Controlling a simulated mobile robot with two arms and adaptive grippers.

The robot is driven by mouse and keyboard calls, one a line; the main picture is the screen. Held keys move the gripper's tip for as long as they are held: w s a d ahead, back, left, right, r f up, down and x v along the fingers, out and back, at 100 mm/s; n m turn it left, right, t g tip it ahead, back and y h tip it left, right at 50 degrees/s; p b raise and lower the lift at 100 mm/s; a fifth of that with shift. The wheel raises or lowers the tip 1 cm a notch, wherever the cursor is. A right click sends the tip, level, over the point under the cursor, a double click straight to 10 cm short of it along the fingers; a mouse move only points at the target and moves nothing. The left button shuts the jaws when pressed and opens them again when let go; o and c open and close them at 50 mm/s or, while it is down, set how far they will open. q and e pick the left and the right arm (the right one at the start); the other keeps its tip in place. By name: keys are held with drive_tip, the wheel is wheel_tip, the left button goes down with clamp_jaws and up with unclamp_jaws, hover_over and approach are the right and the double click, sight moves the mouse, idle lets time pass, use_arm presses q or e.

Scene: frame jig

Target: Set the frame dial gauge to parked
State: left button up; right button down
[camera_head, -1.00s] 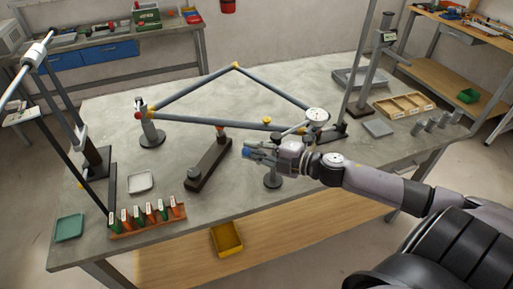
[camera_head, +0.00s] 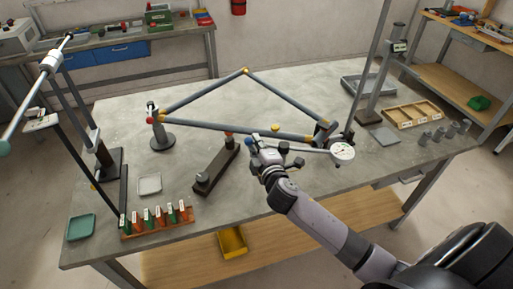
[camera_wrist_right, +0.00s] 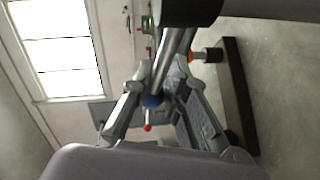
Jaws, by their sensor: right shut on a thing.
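The dial gauge (camera_head: 342,152) has a round white face and sits at the right end of a thin arm, in front of the bike-like frame's right corner. The grey tube frame (camera_head: 235,128) lies on supports on the table. My right gripper (camera_head: 257,150) is at the other end of the gauge arm, around its blue ball knob (camera_head: 251,141). In the right wrist view the blue knob (camera_wrist_right: 153,101) is between my two fingers, which are shut on it. The gauge stand's foot is largely hidden by my gripper. My left gripper is out of view.
A dark block fixture (camera_head: 216,168) stands left of my gripper. An orange rack with several tags (camera_head: 157,222) is at the front left. A wooden tray (camera_head: 412,112) and several grey cylinders (camera_head: 440,132) are at the right. A tall post (camera_head: 385,75) rises behind the frame's right corner.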

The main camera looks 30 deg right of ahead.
drive_tip(key=shift+w+d+r+m+h, duration=0.3)
drive_tip(key=shift+r+m+h, duration=0.1)
drive_tip(key=shift+r+h, duration=0.2)
drive_tip(key=c, duration=1.7)
unclamp_jaws()
drive_tip(key=shift+f, duration=0.2)
drive_tip(key=shift+f, duration=0.1)
drive_tip(key=shift+s+a, duration=0.1)
drive_tip(key=shift+s, duration=0.05)
drive_tip(key=v, duration=1.1)
drive_tip(key=shift+s+a, duration=0.1)
drive_tip(key=shift+s, duration=0.25)
